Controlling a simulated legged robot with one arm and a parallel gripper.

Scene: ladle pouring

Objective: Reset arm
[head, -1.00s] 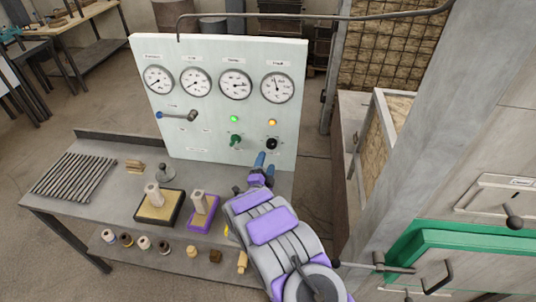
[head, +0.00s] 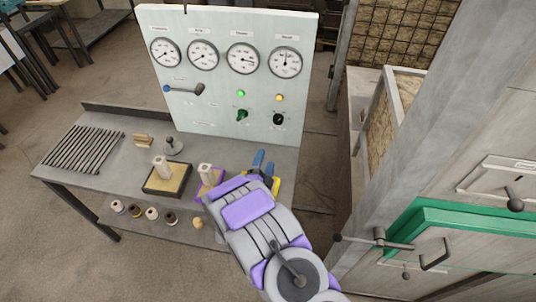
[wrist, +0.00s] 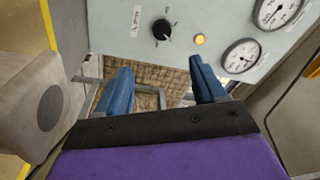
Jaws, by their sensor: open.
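My gripper (head: 263,161) has blue fingers and stands over the right end of the metal bench, in front of the control panel (head: 215,113). In the wrist view its two blue fingers (wrist: 162,85) are spread apart with nothing between them. The panel carries several round gauges, a lever (head: 190,89), a green knob (head: 241,115) and a black knob (head: 278,119). The black knob also shows in the wrist view (wrist: 161,30), beyond the fingers and apart from them. A green lamp (head: 241,93) and an orange lamp (head: 279,98) are lit.
The bench (head: 112,165) holds a row of metal rods (head: 84,150), a dark-framed mould (head: 167,180) and a purple-framed mould (head: 208,180) partly behind my arm. Several small pieces lie on the lower shelf. A green-edged furnace door (head: 470,222) with handles stands at the right.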

